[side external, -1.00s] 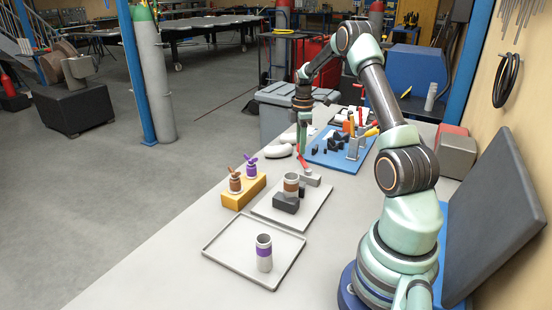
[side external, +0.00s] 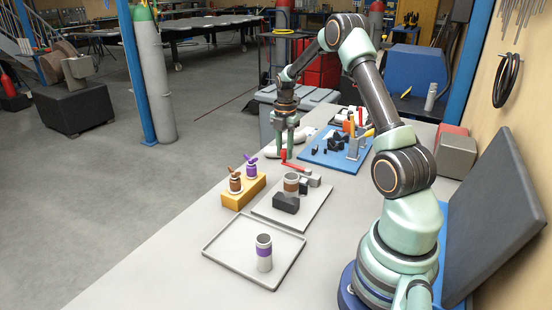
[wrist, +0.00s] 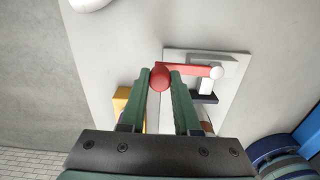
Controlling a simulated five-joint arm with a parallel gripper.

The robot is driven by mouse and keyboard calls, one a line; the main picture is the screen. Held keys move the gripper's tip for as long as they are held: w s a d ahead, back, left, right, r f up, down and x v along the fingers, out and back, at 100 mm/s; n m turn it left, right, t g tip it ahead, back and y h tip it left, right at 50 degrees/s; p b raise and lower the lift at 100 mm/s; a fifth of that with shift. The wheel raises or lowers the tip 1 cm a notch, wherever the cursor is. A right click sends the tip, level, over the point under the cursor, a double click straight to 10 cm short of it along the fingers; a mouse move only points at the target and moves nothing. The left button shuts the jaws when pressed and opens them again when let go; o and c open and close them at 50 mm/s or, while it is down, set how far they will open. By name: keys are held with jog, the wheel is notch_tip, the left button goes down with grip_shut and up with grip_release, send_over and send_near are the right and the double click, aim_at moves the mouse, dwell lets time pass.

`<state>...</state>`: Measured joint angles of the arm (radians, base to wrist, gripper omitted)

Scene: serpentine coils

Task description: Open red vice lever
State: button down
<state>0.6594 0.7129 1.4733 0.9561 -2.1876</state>
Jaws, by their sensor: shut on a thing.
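The red vice lever (side external: 295,166) points left from the vice (side external: 313,181), which stands on a light plate (side external: 318,208). In the wrist view the lever's red bar (wrist: 190,67) runs from a pale round pivot (wrist: 216,72) to a red knob (wrist: 160,77). My gripper (side external: 284,156) reaches down to the lever's outer end. In the wrist view my gripper (wrist: 160,78) is shut on the knob, with a green finger on each side. A brown-banded cylinder (side external: 291,184) stands at the vice's dark jaw blocks (side external: 286,204).
A yellow block (side external: 243,193) with brown and purple winged pieces stands left of the plate. A tray (side external: 225,248) with a purple-banded cylinder (side external: 264,256) lies in front. A blue mat (side external: 343,158) with tools is behind. A dark slanted panel (side external: 494,215) stands at right.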

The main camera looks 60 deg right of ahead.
jog(key=shift+a+r+n, duration=0.1)
jog(key=shift+a+n, duration=0.2)
dwell(0.4)
jog(key=c, duration=0.6)
grip_release()
notch_tip(320, 180, up, 12)
jog(key=shift+r, duration=0.1)
